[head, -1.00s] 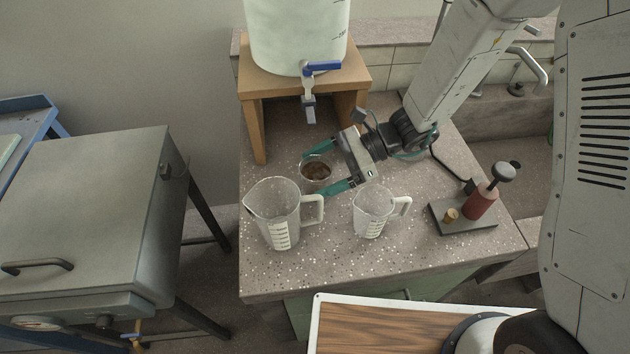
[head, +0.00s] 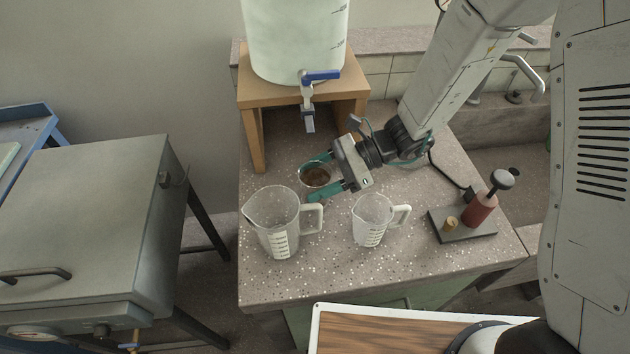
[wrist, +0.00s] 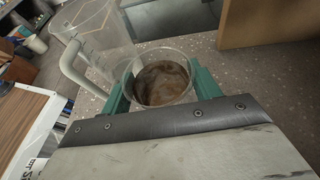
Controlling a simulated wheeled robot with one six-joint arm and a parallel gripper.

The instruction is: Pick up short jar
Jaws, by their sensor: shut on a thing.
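The short jar (head: 316,176) is a small clear round vessel with brown contents, standing on the speckled bench in front of the wooden stand. My gripper (head: 318,180) reaches in from the right, its two teal fingers shut on the jar from either side. In the wrist view the jar (wrist: 161,82) sits upright between the fingers, its open rim and dark brown contents visible from above. The jar's lower part is hidden, and I cannot tell whether it is clear of the bench.
A large measuring jug (head: 277,229) stands close in front of the jar, and a smaller one (head: 371,222) stands to its right. The wooden stand (head: 255,98) with a tapped tank (head: 296,40) is behind. A tamper on a dark base (head: 463,226) sits at right.

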